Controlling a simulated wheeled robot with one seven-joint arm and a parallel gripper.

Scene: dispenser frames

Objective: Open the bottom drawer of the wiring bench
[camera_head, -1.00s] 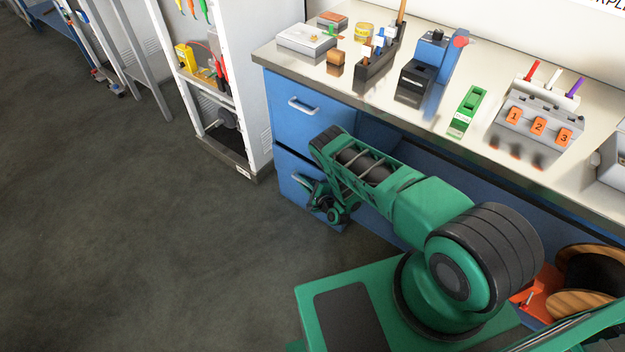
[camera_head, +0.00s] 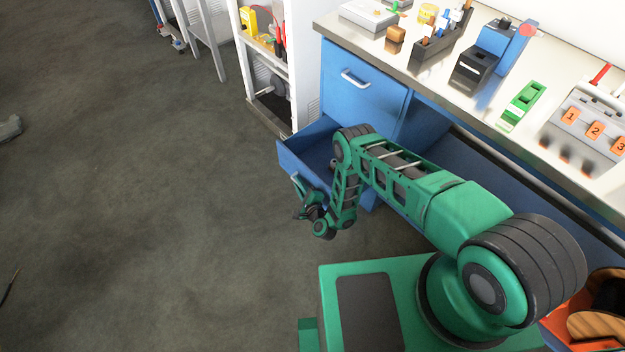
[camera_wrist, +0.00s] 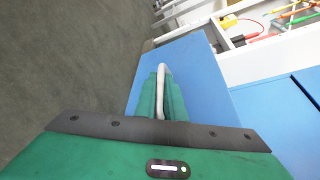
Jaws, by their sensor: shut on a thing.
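The blue bottom drawer (camera_head: 290,150) of the wiring bench stands pulled out, and its inside shows from above. My gripper (camera_head: 300,198) is at the drawer's front, with my arm reaching over the drawer's side. In the wrist view the blue drawer front (camera_wrist: 190,65) fills the middle, and its pale bar handle (camera_wrist: 162,85) runs between my green fingers. My gripper (camera_wrist: 160,95) is shut on this handle. The top drawer (camera_head: 362,85) is closed, with its own silver handle (camera_head: 355,78). My arm hides part of the bottom drawer's inside.
The bench top (camera_head: 420,75) holds a grey box, a black holder, a blue-and-black device, a green block and a numbered grey block (camera_head: 590,125). A white cabinet (camera_head: 300,50) stands left of the bench. The dark floor (camera_head: 130,200) left of the drawer is clear.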

